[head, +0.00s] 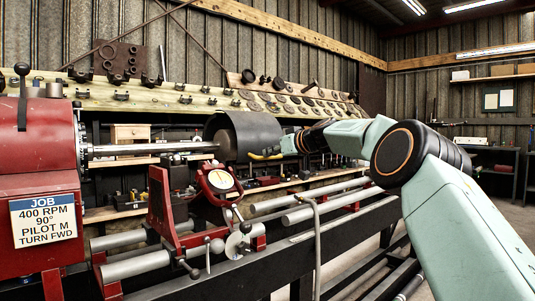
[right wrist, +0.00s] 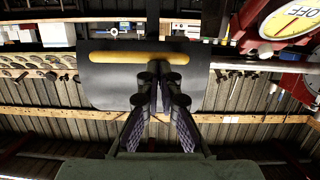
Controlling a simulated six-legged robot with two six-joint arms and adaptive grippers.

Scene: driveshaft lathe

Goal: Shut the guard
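The guard (head: 255,132) is a dark grey curved cover over the right end of the bright shaft. Its yellow handle (head: 266,156) runs along the lower front edge. In the right wrist view the guard (right wrist: 105,88) fills the middle, with the handle (right wrist: 115,57) across it. My right gripper (head: 287,146) is at the handle's right end in the head view. In the right wrist view its fingers (right wrist: 160,75) converge, tips close together beside the handle. They look shut, with no clear grip on the handle; contact cannot be told. My left gripper is out of view.
The red headstock (head: 40,140) with a job sign (head: 43,220) stands left. A red stand with a round dial (head: 221,180) is in front of the shaft, left of my right arm; the dial reads OFF (right wrist: 292,17). Steel rails (head: 310,208) run below the guard.

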